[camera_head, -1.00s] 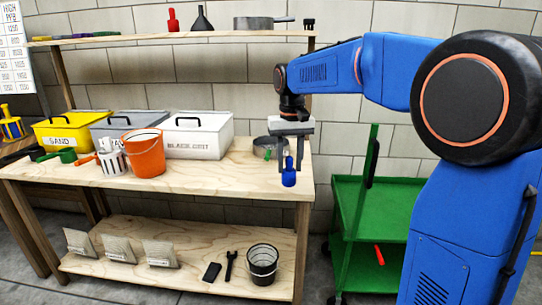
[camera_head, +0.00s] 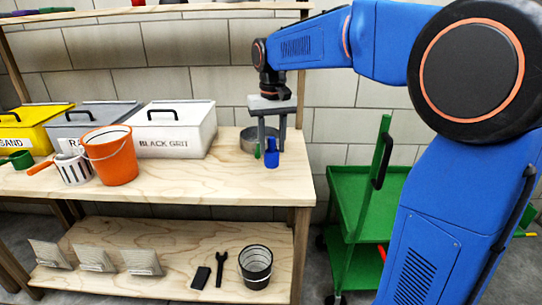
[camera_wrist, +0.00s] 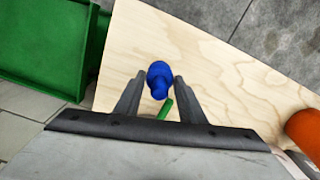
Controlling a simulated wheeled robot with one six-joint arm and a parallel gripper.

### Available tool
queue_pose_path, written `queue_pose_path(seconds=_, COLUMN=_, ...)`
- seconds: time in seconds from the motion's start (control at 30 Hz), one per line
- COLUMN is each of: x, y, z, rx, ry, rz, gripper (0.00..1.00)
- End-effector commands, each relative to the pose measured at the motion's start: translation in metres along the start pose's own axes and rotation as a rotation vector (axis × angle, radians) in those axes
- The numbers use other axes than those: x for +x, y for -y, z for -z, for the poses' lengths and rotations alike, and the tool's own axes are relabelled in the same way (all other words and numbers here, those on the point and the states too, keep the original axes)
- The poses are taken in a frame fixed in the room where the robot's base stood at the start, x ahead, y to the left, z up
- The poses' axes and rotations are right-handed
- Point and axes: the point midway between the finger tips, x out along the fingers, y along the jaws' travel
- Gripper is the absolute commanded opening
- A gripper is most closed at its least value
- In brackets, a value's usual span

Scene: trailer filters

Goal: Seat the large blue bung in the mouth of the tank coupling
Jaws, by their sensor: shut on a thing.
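My gripper (camera_head: 271,140) is shut on the large blue bung (camera_head: 271,154), with one finger on each side of it. In the wrist view the bung (camera_wrist: 159,75) sits between the fingertips, and the bench top shows beyond it. In the head view it appears over the right end of the wooden bench (camera_head: 220,180); I cannot tell its exact height above the wood. I cannot make out the tank coupling in either view.
A grey pan (camera_head: 248,141) and a small green item (camera_head: 257,152) are close to my gripper in the head view. An orange bucket (camera_head: 118,165) and lidded bins (camera_head: 185,115) stand to the left. A green cart (camera_head: 350,190) is at the right.

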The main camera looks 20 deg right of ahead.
Motion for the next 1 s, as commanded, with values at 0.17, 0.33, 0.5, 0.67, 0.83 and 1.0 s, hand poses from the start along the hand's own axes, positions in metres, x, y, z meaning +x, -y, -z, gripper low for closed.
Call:
queue_pose_path(seconds=0.17, x=0.01, y=0.0, z=0.0, rx=0.0, ry=0.0, rz=0.0, gripper=0.14)
queue_pose_path(seconds=0.33, x=0.031, y=0.0, z=0.0, rx=0.0, ry=0.001, rz=0.0, gripper=0.14)
queue_pose_path(seconds=0.5, x=0.043, y=0.0, z=0.0, rx=0.0, ry=-0.001, rz=0.0, gripper=0.14)
queue_pose_path(seconds=0.67, x=0.043, y=0.0, z=0.0, rx=0.0, ry=-0.001, rz=0.0, gripper=0.14)
queue_pose_path(seconds=0.83, x=0.046, y=0.0, z=0.0, rx=0.0, ry=0.0, rz=0.0, gripper=0.14)
queue_pose_path(seconds=1.0, x=0.046, y=0.0, z=0.0, rx=0.0, ry=0.0, rz=0.0, gripper=0.55)
